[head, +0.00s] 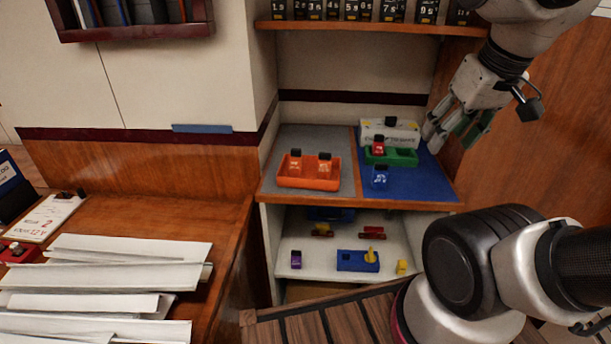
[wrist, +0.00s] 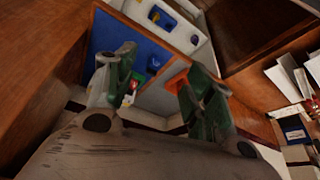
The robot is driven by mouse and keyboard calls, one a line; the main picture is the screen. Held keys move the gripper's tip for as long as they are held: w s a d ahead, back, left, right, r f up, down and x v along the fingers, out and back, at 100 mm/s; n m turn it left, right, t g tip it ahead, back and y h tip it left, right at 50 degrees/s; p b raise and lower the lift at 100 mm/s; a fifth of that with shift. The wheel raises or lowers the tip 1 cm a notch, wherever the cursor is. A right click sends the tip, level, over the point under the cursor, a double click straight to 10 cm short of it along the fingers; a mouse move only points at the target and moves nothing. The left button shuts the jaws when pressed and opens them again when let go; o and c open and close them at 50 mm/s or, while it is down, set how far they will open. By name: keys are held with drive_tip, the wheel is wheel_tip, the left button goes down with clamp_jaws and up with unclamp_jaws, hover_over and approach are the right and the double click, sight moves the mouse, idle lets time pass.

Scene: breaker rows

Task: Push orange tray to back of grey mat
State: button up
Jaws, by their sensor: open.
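The orange tray (head: 309,184) sits toward the front of the grey mat (head: 327,138) in the head view, with bare mat behind it. It holds two orange-and-dark breakers (head: 295,162) standing upright. In the wrist view a bit of orange (wrist: 177,80) shows beside a fingertip, and the grey mat (wrist: 158,98) shows between the fingers. My gripper (head: 461,132) is open and empty, at the right of the shelf near the blue mat, apart from the orange tray. Its two green-tipped fingers (wrist: 160,78) are spread wide in the wrist view.
The blue mat (head: 429,182) at right holds a green tray (head: 404,158) with a red breaker, a white box (head: 391,132) behind it and a blue breaker (head: 380,177) in front. A lower shelf (head: 320,257) holds small coloured items. Numbered dark items line the upper shelf (head: 400,27).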

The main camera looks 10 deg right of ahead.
sight(314, 190)
drive_tip(key=shift+a, duration=0.1)
drive_tip(key=c, duration=0.4)
drive_tip(key=w+a+f, duration=0.1)
drive_tip(key=w+a+f+n+g, duration=0.1)
drive_tip(key=a, duration=0.1)
drive_tip(key=w+a+f+n+g, duration=0.1)
drive_tip(key=shift+a+f, duration=0.15)
drive_tip(key=shift+f, duration=0.15)
clamp_jaws()
drive_tip(key=w+a+f+m+g, duration=0.1)
drive_tip(key=w+a+f+m, duration=0.2)
drive_tip(key=w+a+f, duration=0.4)
drive_tip(key=w+a+f+m+g, duration=0.1)
drive_tip(key=w+a+f+m, duration=0.15)
drive_tip(key=w+a, duration=0.45)
drive_tip(key=f, duration=0.3)
drive_tip(key=s+a+f, duration=0.1)
drive_tip(key=f, duration=0.2)
drive_tip(key=s+a+f, duration=0.1)
drive_tip(key=f, duration=0.3)
drive_tip(key=shift+s, duration=0.2)
drive_tip(key=shift+w+d+f, duration=0.1)
drive_tip(key=shift+w+d, duration=0.1)
drive_tip(key=shift+w, duration=0.4)
drive_tip(key=shift+w+d, duration=0.2)
drive_tip(key=shift+w, duration=0.4)
drive_tip(key=shift+w+d, duration=0.2)
drive_tip(key=shift+w, duration=0.55)
